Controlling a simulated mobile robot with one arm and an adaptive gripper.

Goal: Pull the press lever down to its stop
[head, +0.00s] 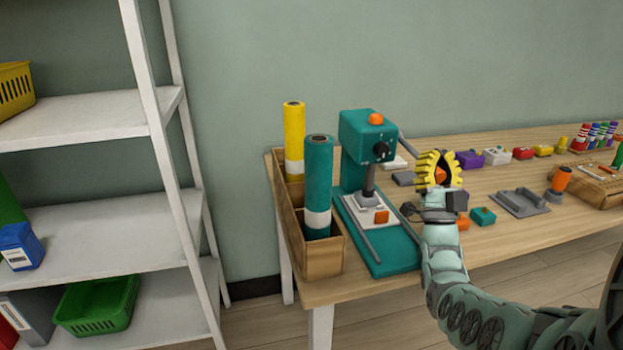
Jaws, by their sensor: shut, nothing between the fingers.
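The teal press (361,138) stands on its flat base near the left end of the workbench. It has an orange cap and a dark hub on its right side. A thin grey rod (409,145), which looks like the lever, slants down to the right and passes behind my gripper (438,158). Its far end is hidden. My gripper has yellow ribbed fingers, points up, and is shut to the right of the press head. An orange patch shows between the fingers; I cannot tell if it is the lever's knob. Contact with the lever cannot be told.
A wooden box (322,258) with teal and yellow rolls stands left of the press. A white shelf (100,120) stands at far left.

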